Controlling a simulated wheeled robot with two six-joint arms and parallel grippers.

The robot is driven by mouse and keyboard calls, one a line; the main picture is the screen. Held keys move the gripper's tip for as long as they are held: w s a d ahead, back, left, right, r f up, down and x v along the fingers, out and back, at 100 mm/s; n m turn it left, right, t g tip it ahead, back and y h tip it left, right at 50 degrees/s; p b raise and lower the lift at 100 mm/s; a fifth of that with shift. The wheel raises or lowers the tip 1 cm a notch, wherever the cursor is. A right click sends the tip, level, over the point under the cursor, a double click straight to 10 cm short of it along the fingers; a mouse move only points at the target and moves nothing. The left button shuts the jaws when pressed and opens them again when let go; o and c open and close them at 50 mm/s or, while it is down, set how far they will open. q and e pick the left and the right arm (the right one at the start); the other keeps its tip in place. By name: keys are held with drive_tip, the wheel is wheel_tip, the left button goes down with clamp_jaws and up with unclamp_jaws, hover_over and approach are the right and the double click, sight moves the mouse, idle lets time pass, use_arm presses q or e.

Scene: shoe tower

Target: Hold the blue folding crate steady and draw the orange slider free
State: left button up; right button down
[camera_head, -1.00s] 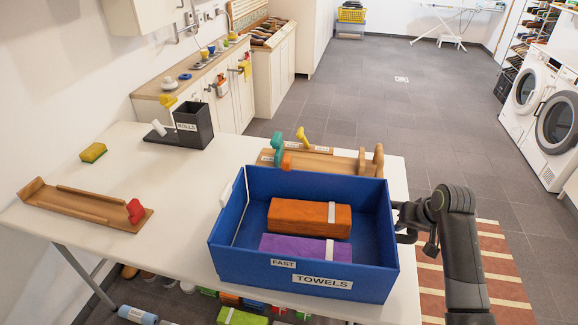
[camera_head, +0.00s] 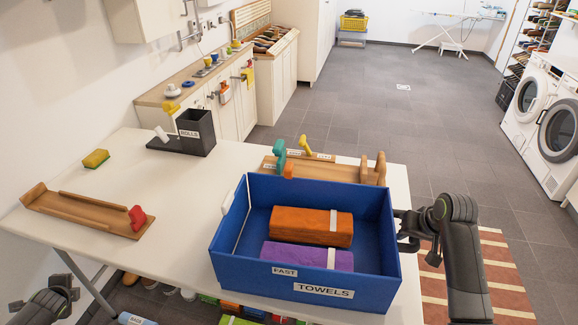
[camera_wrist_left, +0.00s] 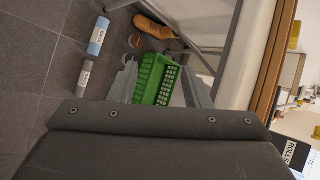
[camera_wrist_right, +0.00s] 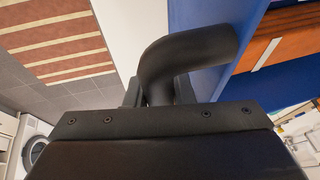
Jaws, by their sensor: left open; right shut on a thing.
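The blue folding crate (camera_head: 225,252) stands upright on the white table, with a TOWELS label on its front. An orange bundle (camera_head: 300,224) and a purple bundle (camera_head: 305,256), each with a white band, lie inside it. My left gripper (camera_head: 73,294) is open and empty, low beside the table's left end.
The wooden rack (camera_head: 335,171) behind the crate carries teal and yellow pieces. A wooden tray (camera_head: 80,213) with a red knob, a sponge (camera_head: 96,158) and a black ROLLS box (camera_head: 195,146) stand on the table. The table's middle left is clear. A green basket (camera_wrist_left: 155,80) is below.

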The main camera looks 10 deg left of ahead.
use_arm(q)
drive_tip(key=w+r, duration=0.3)
drive_tip(key=w+a+r+m+t, duration=0.1)
drive_tip(key=w+r, duration=0.2)
drive_tip(key=r, duration=0.1)
drive_tip(key=w+a+r+m, duration=0.1)
drive_tip(key=w+r, duration=0.2)
drive_tip(key=r, duration=0.1)
drive_tip(key=shift+w+r+t+y, duration=0.2)
drive_tip(key=shift+w+t+y, duration=0.15)
drive_tip(key=shift+t+y, duration=0.05)
drive_tip(key=w+d+r+n+t, duration=0.1)
drive_tip(key=w+d+r+n, duration=0.1)
drive_tip(key=w+d+r, duration=0.35)
drive_tip(key=w+d+r+n, duration=0.25)
drive_tip(key=w+d, duration=0.35)
drive_tip(key=w, duration=0.4)
drive_tip(key=w+d+r+n+t+y, duration=0.1)
drive_tip(key=w+d+r+n, duration=0.2)
drive_tip(key=w+d+r, duration=0.45)
drive_tip(key=w+d+r+n+t+y, duration=0.1)
drive_tip(key=w+d+r+n, duration=0.25)
drive_tip(key=d+r, duration=0.55)
drive_tip(key=n+g+h, duration=0.2)
drive_tip(key=n+h, duration=0.2)
drive_tip(key=h, duration=0.5)
approach(289, 166)
drive_tip(key=x, duration=1)
drive_tip(key=shift+w, duration=0.1)
drive_tip(key=shift+c, duration=0.2)
